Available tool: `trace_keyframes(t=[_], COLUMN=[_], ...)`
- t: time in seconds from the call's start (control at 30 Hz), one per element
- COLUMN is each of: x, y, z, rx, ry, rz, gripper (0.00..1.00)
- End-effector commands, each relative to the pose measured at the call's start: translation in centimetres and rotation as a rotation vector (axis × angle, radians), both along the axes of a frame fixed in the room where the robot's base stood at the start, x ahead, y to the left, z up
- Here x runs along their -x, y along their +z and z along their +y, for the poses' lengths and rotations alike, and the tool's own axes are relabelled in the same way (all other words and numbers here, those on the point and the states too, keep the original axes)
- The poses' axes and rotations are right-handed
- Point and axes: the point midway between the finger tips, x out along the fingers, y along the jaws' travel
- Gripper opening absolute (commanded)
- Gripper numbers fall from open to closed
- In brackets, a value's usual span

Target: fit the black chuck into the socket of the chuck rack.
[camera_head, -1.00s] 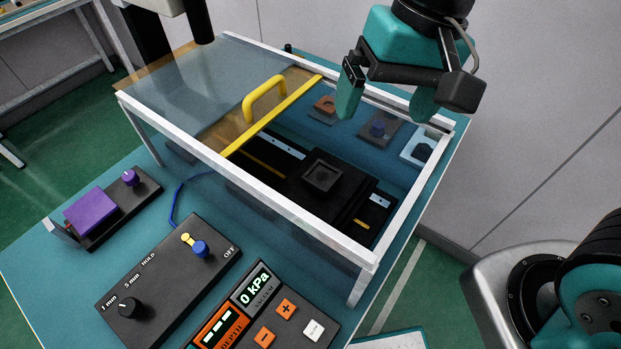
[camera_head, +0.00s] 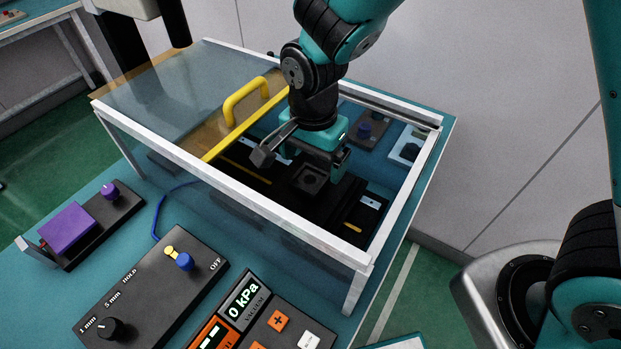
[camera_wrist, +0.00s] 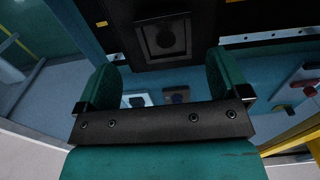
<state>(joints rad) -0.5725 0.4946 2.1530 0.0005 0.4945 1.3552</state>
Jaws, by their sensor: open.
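A black block with a square recess (camera_head: 308,180) sits on the dark stage inside the framed enclosure. It also shows upright ahead of the fingers in the wrist view (camera_wrist: 167,42). A white square plate with a dark piece in it (camera_head: 409,148) lies at the enclosure's back right; it shows small in the wrist view (camera_wrist: 137,100). I cannot tell for sure which of these is the chuck and which is the rack socket. My gripper (camera_head: 318,158) points down over the stage, just behind the recessed block. Its teal fingers (camera_wrist: 163,72) are apart, with nothing between them.
White rails (camera_head: 290,222) frame the enclosure, with a glass lid and yellow handle (camera_head: 243,98) at left. A dark base with a blue knob (camera_head: 366,132) stands beside the white plate. A control box (camera_head: 150,285) and vacuum display (camera_head: 243,300) are in front.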

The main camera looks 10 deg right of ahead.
Motion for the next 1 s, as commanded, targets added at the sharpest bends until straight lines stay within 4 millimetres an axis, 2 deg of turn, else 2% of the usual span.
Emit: trace_keyframes(t=[0.23, 0.5, 0.8, 1.0], x=[-0.1, -0.4, -0.5, -0.5], y=[-1.9, -5.6, -6.1, -6.1], z=[0.1, 0.5, 0.5, 0.5], rx=[0.001, 0.001, -0.001, -0.001], ry=[0.001, 0.001, 0.001, 0.001], rz=[0.003, 0.002, -0.001, -0.001], gripper=[0.94, 0.94, 0.94, 0.48])
